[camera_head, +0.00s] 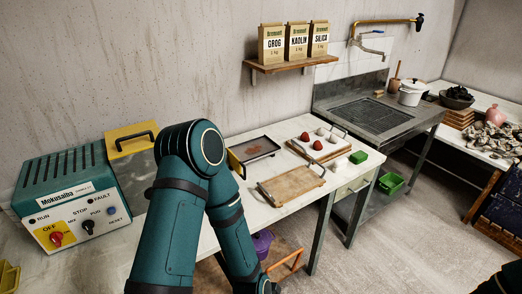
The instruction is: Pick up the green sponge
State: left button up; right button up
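The green sponge (358,157) is a small bright green block lying on the white worktop (262,212), near its right end. My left arm rises from the bottom and bends down again in front of the worktop. Its gripper is out of view below the frame. Only a dark piece of my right arm shows in the bottom right corner, and its gripper is not in view. Nothing touches the sponge from above.
A wooden board with metal handles (291,186) lies left of and in front of the sponge. A sink unit (415,118) stands right. A green bin (390,183) sits below. A teal control box (72,200) is left.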

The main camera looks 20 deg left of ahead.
aim_at(359, 157)
jog(key=i+l+u, duration=0.15)
jog(key=i+l, duration=0.25)
jog(key=i+l+u, duration=0.15)
jog(key=i+l, duration=0.3)
jog(key=i+l+u, duration=0.15)
jog(key=i+l, duration=0.35)
jog(key=i+l+u, duration=0.15)
jog(key=i+l, duration=0.2)
jog(key=l, duration=0.2)
